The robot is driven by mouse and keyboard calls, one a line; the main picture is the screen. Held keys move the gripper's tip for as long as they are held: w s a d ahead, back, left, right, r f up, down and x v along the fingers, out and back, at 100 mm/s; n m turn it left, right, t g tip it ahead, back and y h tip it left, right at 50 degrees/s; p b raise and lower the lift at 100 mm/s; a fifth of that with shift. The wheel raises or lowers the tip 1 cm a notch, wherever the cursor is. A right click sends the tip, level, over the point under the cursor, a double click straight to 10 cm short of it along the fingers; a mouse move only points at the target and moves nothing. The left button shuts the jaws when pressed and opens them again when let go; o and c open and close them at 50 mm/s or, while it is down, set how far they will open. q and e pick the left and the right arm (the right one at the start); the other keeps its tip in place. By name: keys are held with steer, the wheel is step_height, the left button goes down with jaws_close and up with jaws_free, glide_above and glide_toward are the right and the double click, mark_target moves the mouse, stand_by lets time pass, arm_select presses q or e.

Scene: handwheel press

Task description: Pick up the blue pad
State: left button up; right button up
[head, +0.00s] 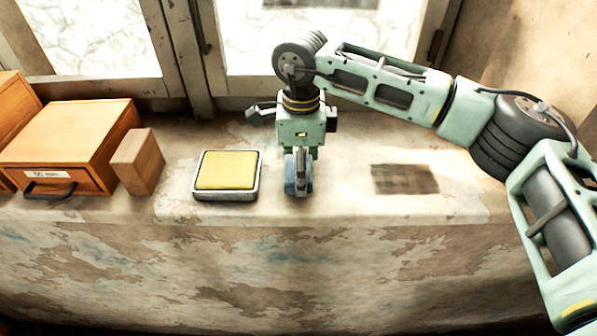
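My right gripper (300,178) points straight down over the stone ledge, seen nearly edge-on. A blue piece, which looks like the blue pad (290,186), shows on both sides of its front finger, low down at the ledge. The finger hides the middle of the blue piece. I cannot tell whether the fingers are closed on it or only around it, or whether it touches the ledge. My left gripper is not in view.
A metal tray (225,196) with a yellow pad (226,168) lies just left of the gripper. Further left stand a wooden block (137,162) and a wooden drawer box (72,140). A dark patch (405,179) marks the ledge (465,195) at right, otherwise clear. Windows stand behind.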

steer(key=shift+r, duration=0.1)
steer(key=shift+r+b, duration=0.5)
steer(key=shift+b, duration=0.1)
step_height(320, 180, up, 3)
steer(key=shift+f+b, duration=0.15)
steer(key=shift+b, duration=0.85)
steer(key=s+d+r+b, duration=0.4)
steer(key=s+d+r, duration=0.2)
steer(key=d, duration=0.4)
steer(key=shift+r+b, duration=0.3)
steer(key=shift+r, duration=0.25)
